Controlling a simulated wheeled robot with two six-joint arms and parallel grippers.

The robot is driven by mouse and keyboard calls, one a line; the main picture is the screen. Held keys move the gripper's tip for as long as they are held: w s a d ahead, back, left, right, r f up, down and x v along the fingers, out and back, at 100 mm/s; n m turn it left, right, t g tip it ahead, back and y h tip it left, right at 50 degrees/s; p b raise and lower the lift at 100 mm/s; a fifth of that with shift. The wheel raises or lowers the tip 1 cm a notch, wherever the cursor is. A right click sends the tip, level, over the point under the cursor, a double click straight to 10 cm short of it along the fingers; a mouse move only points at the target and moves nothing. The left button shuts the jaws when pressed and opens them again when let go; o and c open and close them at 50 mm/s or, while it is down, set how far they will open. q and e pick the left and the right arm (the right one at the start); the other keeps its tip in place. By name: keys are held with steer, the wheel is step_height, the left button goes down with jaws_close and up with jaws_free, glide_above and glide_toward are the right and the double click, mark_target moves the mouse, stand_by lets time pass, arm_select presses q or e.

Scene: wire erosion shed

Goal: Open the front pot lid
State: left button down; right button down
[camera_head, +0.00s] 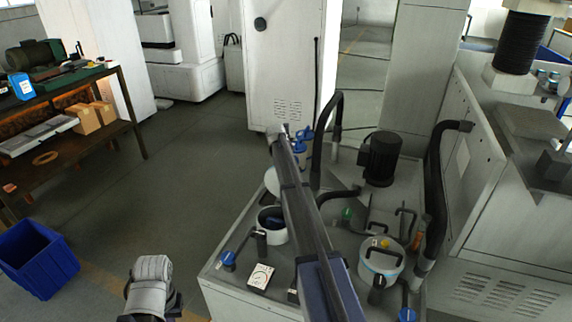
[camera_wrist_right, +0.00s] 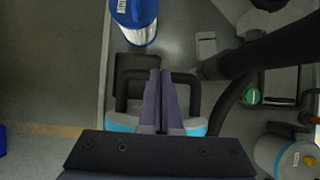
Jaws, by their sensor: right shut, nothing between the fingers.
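In the head view a pot (camera_head: 272,229) at the tank's left side stands open, showing a dark rim and something blue inside. A pale disc (camera_head: 271,180) behind it, partly covered by my right arm, looks like its raised lid. A second pot (camera_head: 383,262) on the right is closed, with a black handle and yellow knob; it also shows in the right wrist view (camera_wrist_right: 284,157). My right gripper (camera_wrist_right: 161,74) is shut and empty, between the sides of a black handle (camera_wrist_right: 122,92) on a blue-banded part. My left gripper (camera_head: 150,308) is low; its fingers are unclear.
A blue-and-white cylinder (camera_wrist_right: 135,20) stands beyond the right gripper. Black hoses (camera_head: 437,190) and a motor (camera_head: 381,158) rise from the tank top. A gauge (camera_head: 260,276) sits near its front left corner. A blue bin (camera_head: 38,258) stands left; the floor between is clear.

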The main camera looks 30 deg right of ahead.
arm_select(q)
steer(key=shift+f+b, duration=0.45)
steer(key=shift+f, duration=0.15)
arm_select(e)
steer(key=shift+w+d+f, duration=0.3)
steer(key=shift+w+d, duration=0.15)
steer(key=shift+d, duration=0.05)
steer(key=shift+w+d+f, duration=0.25)
steer(key=shift+w+d, duration=0.15)
steer(key=shift+d, duration=0.1)
arm_select(q)
steer(key=shift+r, duration=0.15)
arm_select(e)
steer(key=shift+r, duration=0.1)
